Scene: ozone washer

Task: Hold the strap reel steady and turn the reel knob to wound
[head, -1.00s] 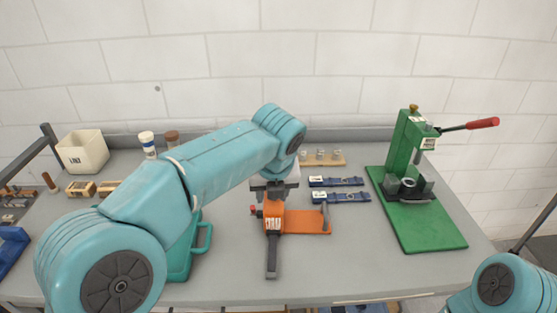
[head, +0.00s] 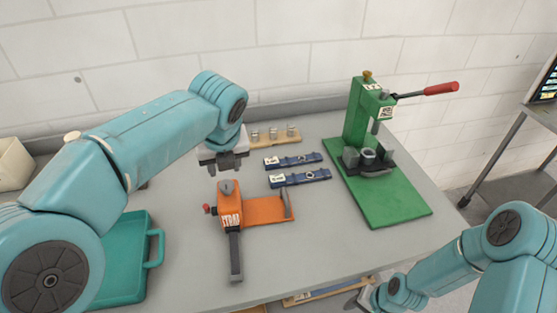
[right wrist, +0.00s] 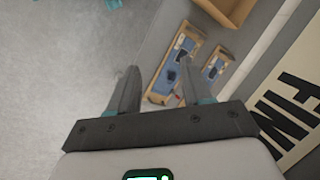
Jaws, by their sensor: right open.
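The orange strap reel (head: 262,210) lies on the grey table, with a white label on its block, a dark bar (head: 235,255) toward the front and an upright grey piece at its right end. A grey round part (head: 226,187) sits on top of the block and a small red knob (head: 207,209) is at its left side. I cannot read the knob's setting. My left gripper (head: 225,165) hangs just behind and above the block, apart from it; its jaw gap is unclear. My right gripper (right wrist: 158,82) is open and empty, low beyond the table's front edge.
A green press (head: 370,130) with a red-tipped lever stands at the right. Two blue straps (head: 300,178) and a wooden rack (head: 275,138) lie behind the reel. A teal tray (head: 122,262) is at left. Wooden trays (right wrist: 175,70) show below in the right wrist view.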

